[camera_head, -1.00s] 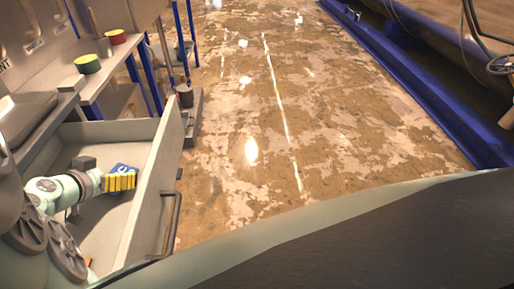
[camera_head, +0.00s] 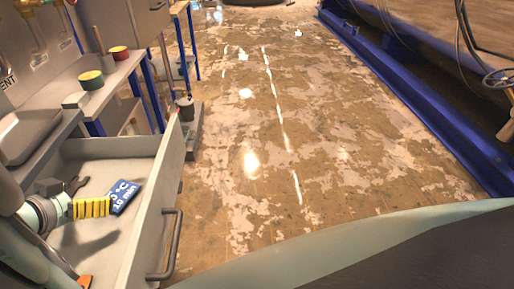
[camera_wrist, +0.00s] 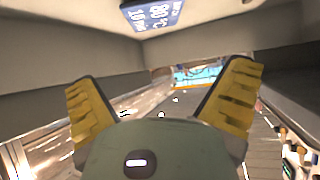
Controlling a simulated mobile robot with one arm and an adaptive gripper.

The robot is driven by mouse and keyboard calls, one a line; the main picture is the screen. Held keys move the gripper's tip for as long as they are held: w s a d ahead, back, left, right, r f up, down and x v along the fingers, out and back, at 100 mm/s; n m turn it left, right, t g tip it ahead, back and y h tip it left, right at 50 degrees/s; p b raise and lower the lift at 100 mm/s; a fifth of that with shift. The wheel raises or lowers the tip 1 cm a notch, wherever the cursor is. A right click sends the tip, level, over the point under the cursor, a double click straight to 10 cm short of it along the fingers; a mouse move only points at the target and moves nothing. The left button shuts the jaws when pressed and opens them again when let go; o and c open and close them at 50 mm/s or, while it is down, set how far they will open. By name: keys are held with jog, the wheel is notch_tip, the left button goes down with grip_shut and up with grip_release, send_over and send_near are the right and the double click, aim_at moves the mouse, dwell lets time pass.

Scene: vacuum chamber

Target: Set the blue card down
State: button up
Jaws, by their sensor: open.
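The blue card (camera_head: 122,196), with white lettering, is inside the open drawer (camera_head: 160,190) at the left of the head view. It looks to be resting on the drawer floor. In the wrist view the card (camera_wrist: 152,14) shows at the top edge, upside down and clear of both fingers. My gripper (camera_head: 106,207) is inside the drawer, just left of the card, with its yellow fingers in view. In the wrist view the fingers of my gripper (camera_wrist: 162,100) stand wide apart with nothing between them.
The drawer walls close in around my gripper. The floor (camera_head: 300,150) to the right is open.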

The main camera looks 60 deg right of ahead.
jog(key=shift+v, duration=2.05)
